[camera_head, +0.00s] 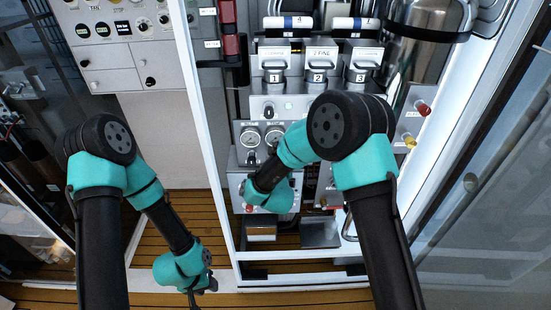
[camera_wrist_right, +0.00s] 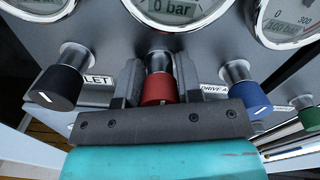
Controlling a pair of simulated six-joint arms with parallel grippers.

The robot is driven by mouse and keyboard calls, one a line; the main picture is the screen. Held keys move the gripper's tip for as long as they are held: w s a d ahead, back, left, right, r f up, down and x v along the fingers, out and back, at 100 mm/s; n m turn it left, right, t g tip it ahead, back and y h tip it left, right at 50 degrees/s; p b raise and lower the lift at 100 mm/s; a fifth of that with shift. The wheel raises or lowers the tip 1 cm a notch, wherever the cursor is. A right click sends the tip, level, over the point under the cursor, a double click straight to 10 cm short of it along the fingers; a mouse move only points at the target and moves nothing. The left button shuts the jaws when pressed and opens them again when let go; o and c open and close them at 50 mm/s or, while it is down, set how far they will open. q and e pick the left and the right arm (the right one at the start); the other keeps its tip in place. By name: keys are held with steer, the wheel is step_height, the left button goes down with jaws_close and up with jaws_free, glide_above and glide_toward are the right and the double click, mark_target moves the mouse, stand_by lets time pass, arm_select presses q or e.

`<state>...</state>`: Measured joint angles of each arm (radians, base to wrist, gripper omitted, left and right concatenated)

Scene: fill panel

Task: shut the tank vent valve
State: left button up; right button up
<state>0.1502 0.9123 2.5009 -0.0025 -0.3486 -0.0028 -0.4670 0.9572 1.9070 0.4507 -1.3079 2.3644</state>
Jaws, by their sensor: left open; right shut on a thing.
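In the right wrist view a red knob (camera_wrist_right: 160,90) sits on a metal stem between the two fingers of my right gripper (camera_wrist_right: 157,78), which is shut on it. The knob's label is hidden, so I cannot read whether it is the tank vent valve. In the head view my right arm covers this gripper and the knob. My left gripper (camera_head: 203,288) is open and empty, low over the slatted floor, away from the panel.
In the right wrist view a black knob (camera_wrist_right: 58,88) is left of the red one. A blue knob (camera_wrist_right: 238,93) and a green knob (camera_wrist_right: 303,103) are to its right. Gauges (camera_wrist_right: 168,10) sit above. A white post (camera_head: 207,130) stands between my arms.

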steer(key=o, duration=0.9)
steer(key=shift+o, duration=0.2)
steer(key=s, duration=1.7)
steer(key=shift+s+d, duration=0.2)
steer(key=shift+d, duration=0.1)
